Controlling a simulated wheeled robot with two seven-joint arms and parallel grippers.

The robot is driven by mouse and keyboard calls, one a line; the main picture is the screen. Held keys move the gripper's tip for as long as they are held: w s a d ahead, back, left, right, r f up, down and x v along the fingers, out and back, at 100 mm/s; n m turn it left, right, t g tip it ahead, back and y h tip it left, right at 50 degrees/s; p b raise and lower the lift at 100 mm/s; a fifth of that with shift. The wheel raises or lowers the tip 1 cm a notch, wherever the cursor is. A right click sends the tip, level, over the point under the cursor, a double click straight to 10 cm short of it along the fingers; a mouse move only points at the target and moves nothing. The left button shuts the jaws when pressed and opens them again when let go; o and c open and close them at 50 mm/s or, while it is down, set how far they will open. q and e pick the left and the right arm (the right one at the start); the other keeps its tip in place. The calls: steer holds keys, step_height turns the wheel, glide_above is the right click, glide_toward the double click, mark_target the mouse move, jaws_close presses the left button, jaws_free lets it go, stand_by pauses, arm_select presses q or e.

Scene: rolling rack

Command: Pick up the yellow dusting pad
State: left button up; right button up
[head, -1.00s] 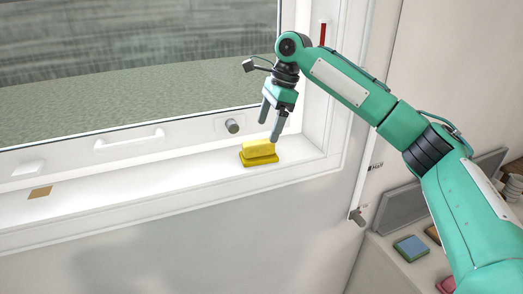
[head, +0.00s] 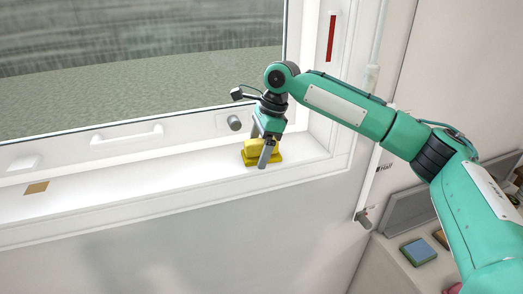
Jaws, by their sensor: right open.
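The yellow dusting pad (head: 249,150) sits on the white window sill near its right end. It looks like a light yellow block on a darker yellow base (head: 277,157). My right gripper (head: 260,152) points down over it with its fingers open. One finger is in front of the pad and hides part of it; the other finger is largely behind, near its top. I cannot tell whether either finger touches the pad. My left gripper is not in view.
A brown square (head: 36,188) lies on the sill at left. A blue pad (head: 418,251) lies on a lower surface at right. The sill's middle is clear.

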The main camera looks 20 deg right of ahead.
steer(key=shift+s+a, duration=0.1)
steer(key=shift+f, duration=0.1)
steer(key=shift+w+d+f, duration=0.15)
steer(key=shift+w+d, duration=0.15)
steer(key=shift+c, duration=0.5)
steer(key=c, duration=1)
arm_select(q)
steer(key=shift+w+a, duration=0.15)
arm_select(e)
steer(key=shift+c, duration=0.2)
